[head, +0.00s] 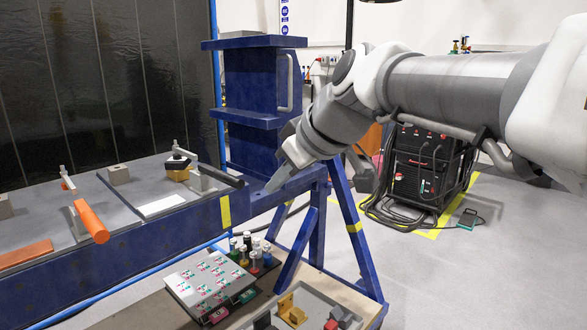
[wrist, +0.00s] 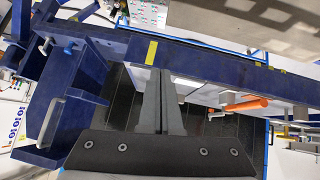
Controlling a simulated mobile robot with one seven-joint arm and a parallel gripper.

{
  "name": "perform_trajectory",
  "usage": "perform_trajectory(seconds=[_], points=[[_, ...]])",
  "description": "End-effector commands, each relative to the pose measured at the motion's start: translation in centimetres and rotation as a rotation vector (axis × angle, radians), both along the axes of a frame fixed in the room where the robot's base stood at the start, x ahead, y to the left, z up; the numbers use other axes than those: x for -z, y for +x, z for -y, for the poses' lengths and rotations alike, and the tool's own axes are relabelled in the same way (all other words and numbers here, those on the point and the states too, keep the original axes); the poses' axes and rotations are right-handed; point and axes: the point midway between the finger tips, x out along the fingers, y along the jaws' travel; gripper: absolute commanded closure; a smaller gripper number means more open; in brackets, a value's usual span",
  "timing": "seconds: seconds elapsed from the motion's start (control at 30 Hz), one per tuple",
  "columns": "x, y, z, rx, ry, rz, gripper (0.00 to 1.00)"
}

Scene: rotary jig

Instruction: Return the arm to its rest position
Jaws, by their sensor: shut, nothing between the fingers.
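My arm reaches in from the right in the head view. My gripper (head: 272,187) points down and left beside the right end of the blue jig frame (head: 165,235). In the wrist view, the two grey fingers of my gripper (wrist: 162,72) lie together with nothing between them. The blue frame beam with its yellow stripe (wrist: 152,52) runs across behind the fingertips. I cannot tell whether the fingers touch the frame.
A blue upright post with shelves (head: 252,100) stands close behind my gripper. An orange cylinder (head: 91,222) and clamps sit on the jig. A panel with coloured labels (head: 210,280) is on the bench in front. A black welding unit (head: 425,170) stands on the floor at right.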

Motion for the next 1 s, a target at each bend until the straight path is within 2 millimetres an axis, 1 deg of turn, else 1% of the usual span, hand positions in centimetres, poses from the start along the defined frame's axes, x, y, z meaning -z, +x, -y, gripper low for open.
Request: perform_trajectory(seconds=[0.03, 0.07, 0.2, 0.3, 0.5, 0.57, 0.6, 0.63, 0.87, 1.0], points=[[0.9, -1.5, 1.5, 0.059, -0.005, -0.029, 1.00], [1.6, -2.4, 2.5, 0.100, -0.007, -0.051, 1.00], [5.7, -7.5, 7.5, 0.331, -0.013, -0.156, 1.00], [8.6, -11.0, 10.7, 0.491, -0.010, -0.216, 1.00], [14.0, -17.0, 15.3, 0.764, 0.005, -0.295, 1.00], [15.6, -18.7, 16.4, 0.838, 0.010, -0.312, 1.00], [16.1, -19.5, 17.0, 0.879, 0.014, -0.319, 1.00], [14.1, -19.1, 16.8, 0.870, 0.014, -0.317, 1.00], [8.9, -19.0, 16.7, 0.864, 0.013, -0.319, 1.00], [5.2, -19.0, 16.7, 0.864, 0.014, -0.320, 1.00]])
